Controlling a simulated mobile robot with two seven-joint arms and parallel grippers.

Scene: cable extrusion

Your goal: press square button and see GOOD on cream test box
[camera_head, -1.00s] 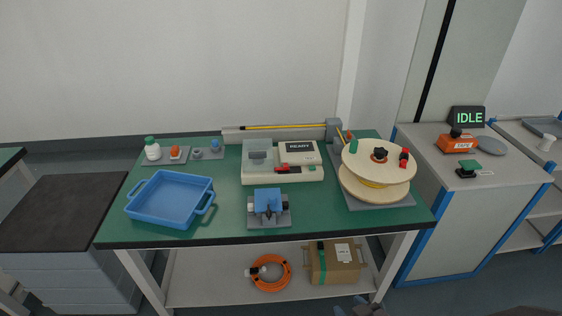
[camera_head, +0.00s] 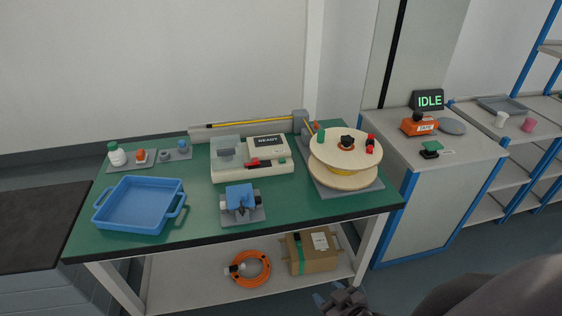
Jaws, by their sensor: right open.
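The cream test box (camera_head: 252,172) stands at the middle of the green bench. Its dark display (camera_head: 268,140) reads READY. A red part and a small green part (camera_head: 282,161) show on its front; I cannot make out which is the square button. A clear cover sits over its left side. My right gripper (camera_head: 340,296) is at the bottom edge of the view, low in front of the bench and well apart from the box. It is open, and nothing shows in it. My left gripper is not in view.
A blue tray (camera_head: 138,227), a blue clamp fixture (camera_head: 241,200) and a wooden cable spool (camera_head: 345,178) stand on the green bench (camera_head: 200,225). An orange device (camera_head: 419,125) and an IDLE display (camera_head: 428,101) sit on the right cabinet. A cardboard box (camera_head: 312,254) and orange coil lie on the lower shelf.

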